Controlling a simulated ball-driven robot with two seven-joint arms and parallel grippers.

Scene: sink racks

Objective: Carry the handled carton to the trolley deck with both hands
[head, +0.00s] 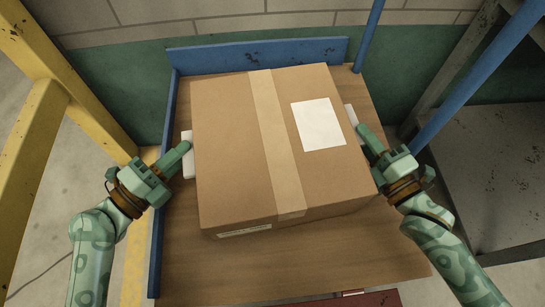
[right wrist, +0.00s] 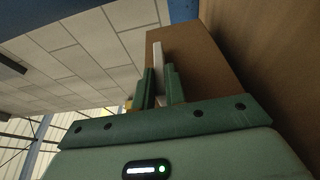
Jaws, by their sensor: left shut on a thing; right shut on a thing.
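The brown carton (head: 232,150), with a tan tape strip and a white label on top, is over the wooden trolley deck (head: 300,262), close to its blue back rail. I cannot tell whether its underside touches the deck. My left gripper (head: 184,148) is shut on the white left handle (head: 188,140). My right gripper (head: 362,131) is shut on the white right handle (head: 350,116). In the right wrist view, the white handle (right wrist: 158,62) stands between the green fingers (right wrist: 160,88), beside the carton's brown side (right wrist: 198,55).
The blue back rail (head: 255,55) and blue left rail (head: 158,215) edge the deck. A yellow frame (head: 38,140) stands at left. A blue post (head: 470,85) and dark metal shelf (head: 490,165) are at right. The deck's front is bare.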

